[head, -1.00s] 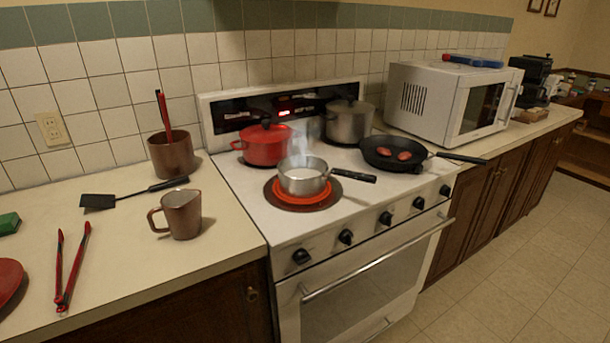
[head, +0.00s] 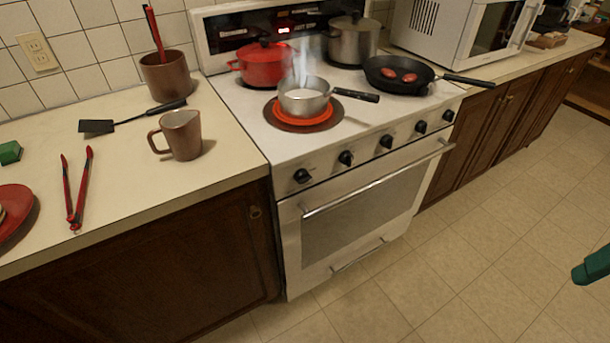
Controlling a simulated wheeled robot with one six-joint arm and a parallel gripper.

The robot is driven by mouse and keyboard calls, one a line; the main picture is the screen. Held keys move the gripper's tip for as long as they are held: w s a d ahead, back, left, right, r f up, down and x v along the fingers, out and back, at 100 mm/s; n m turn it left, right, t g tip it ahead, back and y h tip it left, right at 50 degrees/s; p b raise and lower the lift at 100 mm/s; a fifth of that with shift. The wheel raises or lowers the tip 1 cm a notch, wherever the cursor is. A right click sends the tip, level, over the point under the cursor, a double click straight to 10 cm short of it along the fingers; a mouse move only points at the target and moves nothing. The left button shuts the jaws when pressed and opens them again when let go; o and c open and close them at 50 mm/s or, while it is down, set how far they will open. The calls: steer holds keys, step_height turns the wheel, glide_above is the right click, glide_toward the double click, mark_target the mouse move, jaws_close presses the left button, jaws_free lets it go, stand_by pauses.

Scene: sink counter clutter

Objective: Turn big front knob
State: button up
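A white stove (head: 258,130) has a row of several black knobs on its front panel, above the oven door. The leftmost knob (head: 302,176) is nearest. Others are a second knob (head: 346,158), the middle knob (head: 386,141), a fourth knob (head: 420,127) and the rightmost knob (head: 447,116). They look alike, and I cannot tell which one is the big front knob. A large front burner (head: 318,124) glows orange-red under a steaming saucepan (head: 304,102). A teal part that seems to be my gripper (head: 590,267) enters at the right edge, well away from the knobs; its fingers cannot be made out.
The saucepan handle (head: 358,95) points right. A frying pan (head: 398,76) with red pieces has its handle (head: 468,81) past the stove's right side. The oven handle (head: 380,180) sticks out below the knobs. The floor (head: 460,260) before the stove is clear.

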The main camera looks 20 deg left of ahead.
stand_by(0.5)
steer(key=n+t+y, duration=0.7)
steer(key=t+y, duration=0.4)
steer(key=y, duration=0.2)
glide_toward(306, 181)
steer(key=x, duration=0.9)
steer(key=shift+a, duration=0.1)
